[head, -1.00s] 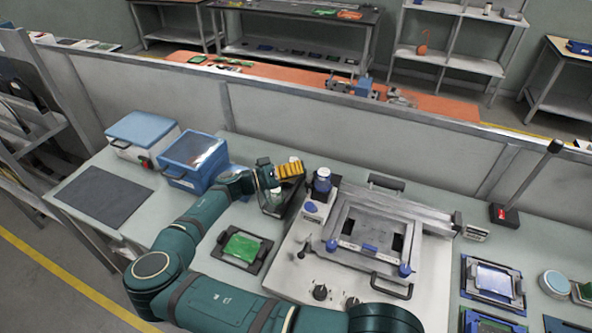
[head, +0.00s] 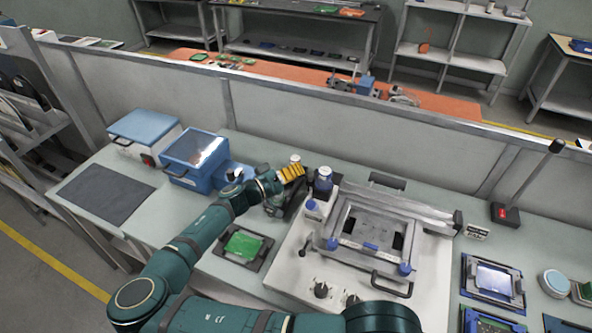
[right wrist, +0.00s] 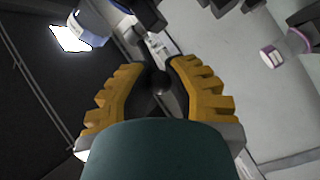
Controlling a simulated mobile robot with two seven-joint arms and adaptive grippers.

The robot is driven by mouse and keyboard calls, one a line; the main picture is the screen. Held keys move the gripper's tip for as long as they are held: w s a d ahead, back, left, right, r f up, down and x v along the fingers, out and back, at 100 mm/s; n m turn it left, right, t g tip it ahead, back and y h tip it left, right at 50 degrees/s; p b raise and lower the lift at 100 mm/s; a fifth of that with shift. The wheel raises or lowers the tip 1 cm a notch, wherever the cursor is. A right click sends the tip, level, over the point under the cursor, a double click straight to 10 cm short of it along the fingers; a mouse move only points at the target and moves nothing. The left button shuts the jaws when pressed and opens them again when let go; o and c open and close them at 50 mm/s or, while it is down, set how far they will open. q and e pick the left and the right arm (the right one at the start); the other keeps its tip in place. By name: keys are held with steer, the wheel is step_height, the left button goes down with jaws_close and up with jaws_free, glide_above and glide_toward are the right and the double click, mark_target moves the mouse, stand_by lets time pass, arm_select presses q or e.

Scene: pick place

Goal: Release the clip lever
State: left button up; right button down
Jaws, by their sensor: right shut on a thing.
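My right gripper (head: 292,173), with orange-yellow ribbed fingers, is at the left rear of the flat printer-like fixture (head: 432,285). In the right wrist view, the gripper (right wrist: 160,76) has its fingers closed around a dark rod with a round knob (right wrist: 160,83), which looks like the clip lever. In the head view the gripper hides the lever, so I cannot tell its angle there. My left gripper is not in view.
A blue box (head: 193,157) is to the left. A green board (head: 243,244) lies in a black holder in front.

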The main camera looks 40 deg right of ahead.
steer(key=c, duration=0.8)
jaws_free()
steer(key=shift+c, duration=0.2)
steer(key=shift+a, duration=0.15)
steer(key=w+a, duration=0.1)
steer(key=a, duration=1)
steer(key=shift+a, duration=0.35)
steer(key=shift+w+a, duration=0.1)
steer(key=shift+a, duration=0.05)
